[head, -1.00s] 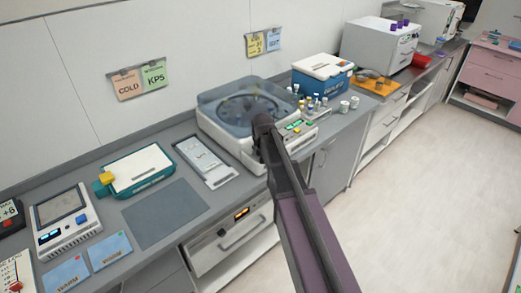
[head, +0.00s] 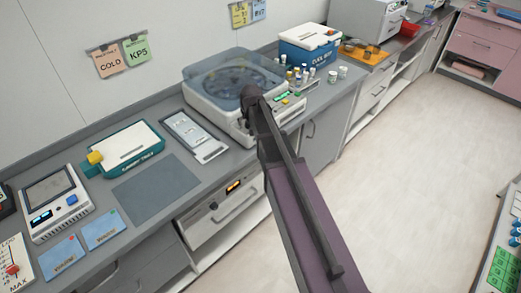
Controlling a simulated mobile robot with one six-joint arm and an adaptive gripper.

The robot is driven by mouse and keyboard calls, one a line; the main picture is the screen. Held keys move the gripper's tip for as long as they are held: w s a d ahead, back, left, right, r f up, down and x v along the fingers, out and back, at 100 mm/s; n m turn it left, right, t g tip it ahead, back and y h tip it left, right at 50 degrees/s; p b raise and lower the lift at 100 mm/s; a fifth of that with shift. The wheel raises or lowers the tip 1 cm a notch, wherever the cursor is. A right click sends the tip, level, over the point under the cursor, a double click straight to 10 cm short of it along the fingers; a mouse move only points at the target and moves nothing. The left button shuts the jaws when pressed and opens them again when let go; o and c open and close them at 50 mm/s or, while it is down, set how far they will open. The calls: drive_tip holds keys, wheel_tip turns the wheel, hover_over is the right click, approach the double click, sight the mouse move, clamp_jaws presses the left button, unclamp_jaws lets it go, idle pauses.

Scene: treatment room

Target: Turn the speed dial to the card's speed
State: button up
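A centrifuge (head: 207,103) with a clear bluish lid stands on the grey counter, its round rotor visible through the lid. Its front panel (head: 291,101) has a lit green display and small coloured controls. My arm covers the panel's left part, and I cannot make out a speed dial. On the wall above hang a yellow card (head: 240,15) and a blue card (head: 259,9); their writing is too small to read surely. My arm reaches up from the bottom to a dark joint in front of the centrifuge. My gripper does not show.
Small vials stand right of the centrifuge, before a blue-and-white box (head: 305,52). Left are a white tray device (head: 192,134), a teal-and-white device (head: 130,147), a grey mat (head: 155,190) and a meter (head: 52,200). The floor (head: 400,160) at right is open.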

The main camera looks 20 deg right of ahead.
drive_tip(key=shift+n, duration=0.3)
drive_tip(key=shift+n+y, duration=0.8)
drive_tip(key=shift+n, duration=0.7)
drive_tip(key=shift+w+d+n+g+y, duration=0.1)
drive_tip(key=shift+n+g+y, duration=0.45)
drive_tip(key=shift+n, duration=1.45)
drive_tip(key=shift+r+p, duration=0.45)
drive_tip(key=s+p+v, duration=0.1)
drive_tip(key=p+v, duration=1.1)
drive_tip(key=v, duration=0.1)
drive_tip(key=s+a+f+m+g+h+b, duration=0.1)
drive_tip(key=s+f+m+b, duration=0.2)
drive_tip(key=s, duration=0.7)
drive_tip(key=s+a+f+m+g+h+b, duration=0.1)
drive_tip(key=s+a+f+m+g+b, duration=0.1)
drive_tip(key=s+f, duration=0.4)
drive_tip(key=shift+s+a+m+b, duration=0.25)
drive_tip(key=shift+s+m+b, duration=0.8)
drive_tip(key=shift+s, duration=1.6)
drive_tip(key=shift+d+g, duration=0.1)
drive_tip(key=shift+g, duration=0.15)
